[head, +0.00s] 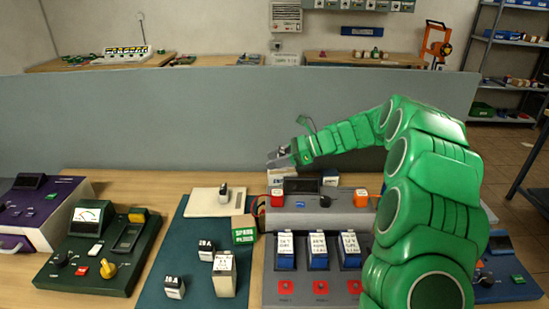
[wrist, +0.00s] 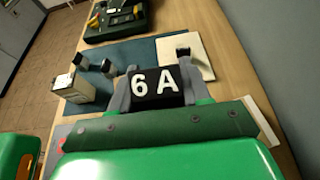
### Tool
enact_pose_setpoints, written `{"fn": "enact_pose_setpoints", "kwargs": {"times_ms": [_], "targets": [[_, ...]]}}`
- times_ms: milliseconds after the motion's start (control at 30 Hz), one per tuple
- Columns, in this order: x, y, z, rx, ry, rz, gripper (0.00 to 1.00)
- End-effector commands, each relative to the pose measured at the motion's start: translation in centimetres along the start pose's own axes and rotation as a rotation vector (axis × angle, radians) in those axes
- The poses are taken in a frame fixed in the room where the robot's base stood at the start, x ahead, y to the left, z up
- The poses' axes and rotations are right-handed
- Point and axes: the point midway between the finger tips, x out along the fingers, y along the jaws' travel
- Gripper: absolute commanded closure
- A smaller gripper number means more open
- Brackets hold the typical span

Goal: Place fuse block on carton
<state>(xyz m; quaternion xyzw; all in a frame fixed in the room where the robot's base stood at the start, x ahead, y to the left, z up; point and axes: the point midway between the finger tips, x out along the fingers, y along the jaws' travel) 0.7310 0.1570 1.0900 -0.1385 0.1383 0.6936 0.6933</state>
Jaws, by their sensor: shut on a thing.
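My gripper (wrist: 154,84) is shut on a dark fuse block (wrist: 155,88) marked 6A, its white lettering facing the wrist camera. In the head view my gripper (head: 281,158) is raised above the back of the bench, and the held block is too small to make out clearly. A small brown carton (head: 244,223) with a green label stands at the right edge of the teal mat, below and left of my gripper and apart from it. I cannot make out the carton in the wrist view.
The teal mat (head: 187,251) holds two small fuse blocks and a taller cream block (head: 224,275). Another small block stands on a cream pad (head: 205,207). A grey panel (head: 318,268) with blue switches lies to the right, a green meter unit (head: 97,254) to the left. A grey partition rises behind.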

Motion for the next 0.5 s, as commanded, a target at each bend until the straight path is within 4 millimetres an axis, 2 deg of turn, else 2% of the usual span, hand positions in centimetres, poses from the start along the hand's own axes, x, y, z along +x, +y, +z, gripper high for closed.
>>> {"fn": "enact_pose_setpoints", "kwargs": {"times_ms": [267,500], "targets": [[-0.6,1.5,0.6,0.001,-0.003,-0.003,0.91],[-1.3,0.5,0.7,0.037,-0.006,-0.113,0.91]]}}
